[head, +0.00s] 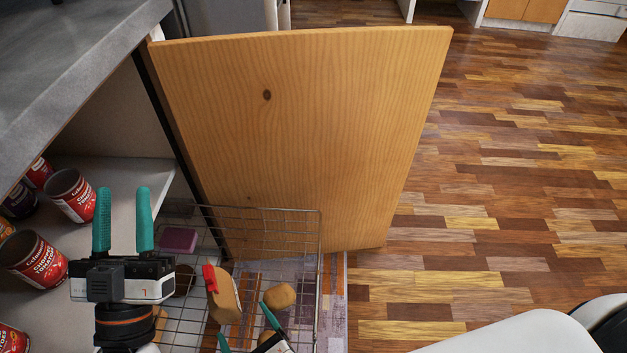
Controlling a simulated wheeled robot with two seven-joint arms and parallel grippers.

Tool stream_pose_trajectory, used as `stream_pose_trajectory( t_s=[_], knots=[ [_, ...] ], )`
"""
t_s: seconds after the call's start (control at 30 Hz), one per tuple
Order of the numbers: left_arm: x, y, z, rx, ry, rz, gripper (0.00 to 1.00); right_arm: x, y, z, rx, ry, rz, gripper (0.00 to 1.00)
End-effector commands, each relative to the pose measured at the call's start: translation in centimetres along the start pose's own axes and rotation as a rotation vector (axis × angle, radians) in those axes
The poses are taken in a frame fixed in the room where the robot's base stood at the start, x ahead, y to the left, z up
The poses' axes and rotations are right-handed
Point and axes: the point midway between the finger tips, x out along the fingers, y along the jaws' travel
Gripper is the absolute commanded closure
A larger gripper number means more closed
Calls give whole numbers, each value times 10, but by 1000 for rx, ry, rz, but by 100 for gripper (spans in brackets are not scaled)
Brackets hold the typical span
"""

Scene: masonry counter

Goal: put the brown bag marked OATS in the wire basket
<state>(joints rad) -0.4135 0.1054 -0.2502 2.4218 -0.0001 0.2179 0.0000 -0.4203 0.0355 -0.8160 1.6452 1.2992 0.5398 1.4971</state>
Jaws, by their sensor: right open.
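The wire basket (318,262) is at the bottom centre, beside the open cabinet. A tan-brown item with a red clip-like piece (226,299) shows within the basket's outline; it may be the bag, but I can read no OATS marking and cannot tell its depth. My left gripper (123,213) is open and empty, its teal fingers pointing up in front of the cabinet shelf. My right gripper (247,328) is at the bottom edge, open, partly cut off, near the tan-brown item with nothing visible between its fingers.
An open wooden door (310,130) stands behind the basket. Several red cans (40,262) stand on the cabinet shelf at left. A pink block (179,240), a brown round item (184,279) and a potato-like item (279,296) show through the basket. Open floor lies right.

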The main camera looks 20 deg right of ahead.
Motion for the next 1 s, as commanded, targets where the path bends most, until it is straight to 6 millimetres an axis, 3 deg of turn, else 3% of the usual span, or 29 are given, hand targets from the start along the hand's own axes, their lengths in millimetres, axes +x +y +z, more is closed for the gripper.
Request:
stream_pose_trajectory(
  t_s=[0.13, 0.27, 0.4, 0.5, 0.6, 0.7, 1.0],
  knots=[
    [0, 0, 0, 0, 0, 0, 60, 17, 81, -88, -575, 225, 185, 13],
    [0, 0, 0, 0, 0, 0, 60, 4, 162, -176, -1316, 321, 503, 13],
    [0, 0, 0, 0, 0, 0, 60, -28, 222, -247, -2034, 210, 868, 13],
    [0, 0, 0, 0, -1, 0, 60, -50, 248, -279, -2396, 54, 1066, 13],
    [0, 0, 0, 0, -1, 0, 60, -63, 261, -296, -2609, -79, 1182, 13],
    [0, 0, 0, 0, -1, 0, 60, -69, 266, -303, -2697, -146, 1227, 13],
    [0, 0, 0, 0, -2, 0, 60, -69, 266, -303, -2707, -152, 1231, 13]
  ],
)
